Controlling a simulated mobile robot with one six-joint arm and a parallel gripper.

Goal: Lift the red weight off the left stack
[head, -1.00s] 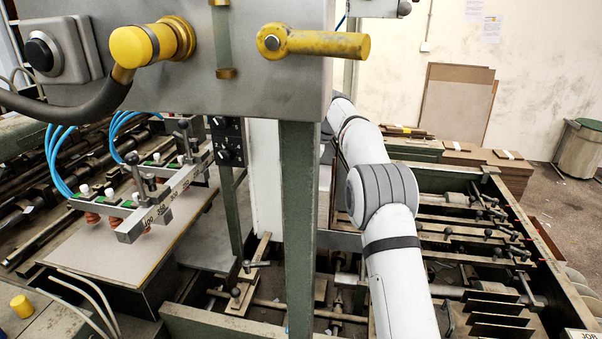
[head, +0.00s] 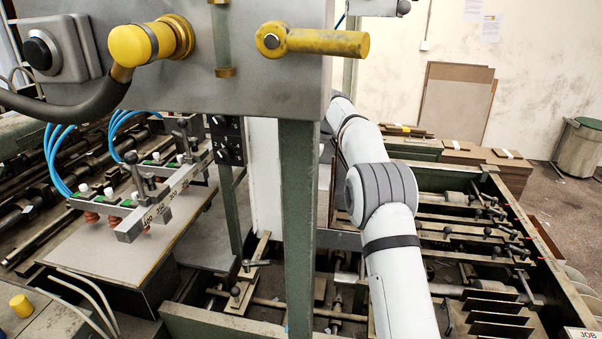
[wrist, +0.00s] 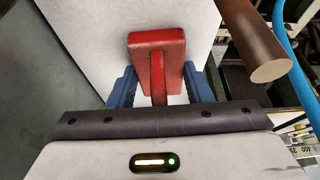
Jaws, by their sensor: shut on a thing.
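The red weight (wrist: 157,50) is in the middle of the wrist view, a red block with a narrow upright grip on it. My gripper (wrist: 158,88) has its blue fingers on either side of that red grip and is shut on it. Behind the weight is a pale flat surface; I cannot tell whether the weight touches it. In the head view neither the gripper nor the red weight shows, as the grey box and green post stand in front.
A brown cylinder (wrist: 255,45) and a blue hose (wrist: 285,50) are close on the right in the wrist view. In the head view, a grey control box (head: 200,40) and green post (head: 297,220) stand near. A suction-cup bar (head: 165,200) hangs over a greyboard stack (head: 110,240) at left.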

